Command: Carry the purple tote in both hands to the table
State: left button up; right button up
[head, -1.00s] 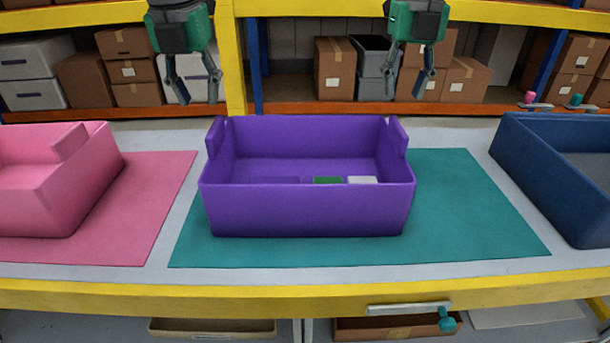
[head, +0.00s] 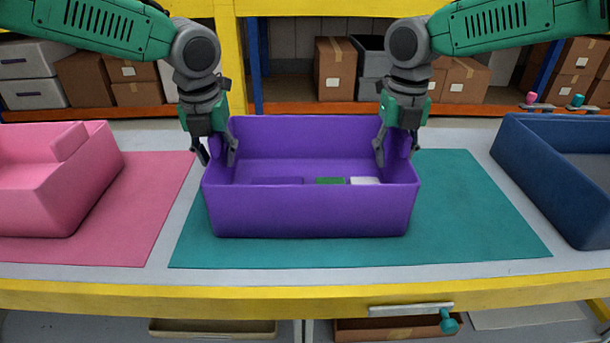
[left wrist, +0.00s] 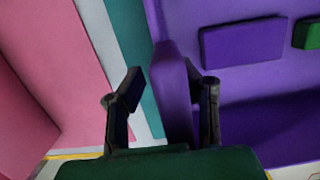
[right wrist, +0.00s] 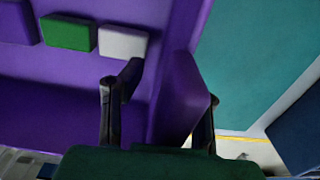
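The purple tote (head: 310,208) sits upright on the teal mat (head: 470,215). A purple block (left wrist: 243,42), a green block (right wrist: 68,33) and a white block (right wrist: 122,42) lie inside it. My left gripper (head: 215,160) is at the tote's left end, fingers open on either side of the raised tab (left wrist: 172,90); a gap shows on the outer side. My right gripper (head: 396,156) is at the right end, fingers open on either side of that tab (right wrist: 183,95), with a gap on the inner side. My grippers partly hide both tabs in the head view.
A pink tote (head: 40,190) on a pink mat (head: 140,215) stands to the left. A dark blue tote (head: 545,170) stands to the right. The yellow table edge (head: 250,295) runs along the front. Shelves with cardboard boxes (head: 336,70) stand behind.

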aim_at(401, 133)
pick_arm(q)
jog(key=shift+d, duration=0.45)
pick_arm(e)
jog(key=shift+d+f, duration=0.1)
jog(key=shift+d, duration=0.35)
pick_arm(q)
grip_shut()
pick_arm(e)
grip_shut()
pick_arm(q)
jog(key=shift+a, duration=0.25)
pick_arm(e)
jog(key=shift+a, duration=0.25)
pick_arm(q)
jog(key=shift+r, duration=0.1)
pick_arm(e)
jog(key=shift+r, duration=0.2)
